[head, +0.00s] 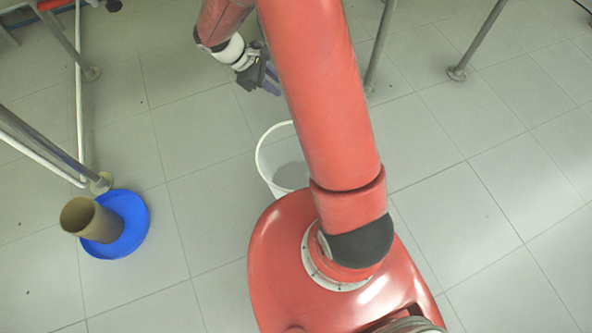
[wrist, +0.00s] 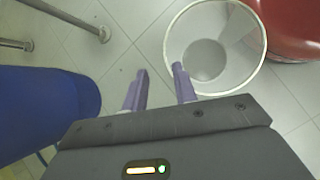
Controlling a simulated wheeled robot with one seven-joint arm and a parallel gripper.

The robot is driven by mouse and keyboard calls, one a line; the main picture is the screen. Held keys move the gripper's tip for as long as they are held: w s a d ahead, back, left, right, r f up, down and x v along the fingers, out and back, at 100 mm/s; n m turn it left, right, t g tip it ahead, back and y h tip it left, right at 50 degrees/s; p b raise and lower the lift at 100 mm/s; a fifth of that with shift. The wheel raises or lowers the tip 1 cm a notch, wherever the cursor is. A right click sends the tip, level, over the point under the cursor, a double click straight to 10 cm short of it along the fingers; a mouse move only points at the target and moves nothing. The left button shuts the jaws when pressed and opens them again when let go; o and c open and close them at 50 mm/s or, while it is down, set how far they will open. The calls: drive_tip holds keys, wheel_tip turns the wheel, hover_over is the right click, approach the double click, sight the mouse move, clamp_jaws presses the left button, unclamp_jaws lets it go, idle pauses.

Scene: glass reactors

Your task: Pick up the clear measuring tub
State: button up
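The clear measuring tub (head: 267,163) is a pale, see-through round bucket standing on the tiled floor, partly hidden behind my red arm in the head view. In the wrist view the tub (wrist: 240,83) shows at the top right, its open mouth and grey bottom visible. My gripper (head: 270,82) is above and beyond the tub in the head view. In the wrist view my gripper (wrist: 158,80) has its two purple fingers apart with bare floor between them. The right finger's tip overlaps the tub's left rim in the picture; I cannot tell whether they touch.
Metal legs (head: 380,45) rise from the floor at the back and left (head: 50,150). A large blue object (wrist: 45,110) fills the wrist view's left. Floor at the right is clear.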

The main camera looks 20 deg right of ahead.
sight(290, 128)
drive_tip(key=d+f+n, duration=0.1)
drive_tip(key=f, duration=0.6)
drive_tip(key=d+f+n+h+b, duration=0.1)
drive_tip(key=f, duration=0.6)
drive_tip(key=d+f+n, duration=0.1)
drive_tip(key=f+n, duration=0.1)
drive_tip(key=f, duration=0.6)
drive_tip(key=shift+s+d+g+h+b, duration=0.15)
drive_tip(key=shift+d+g+h+b, duration=0.15)
drive_tip(key=shift+g, duration=0.1)
drive_tip(key=shift+s+d+f, duration=0.1)
drive_tip(key=shift+d+f, duration=0.15)
clamp_jaws()
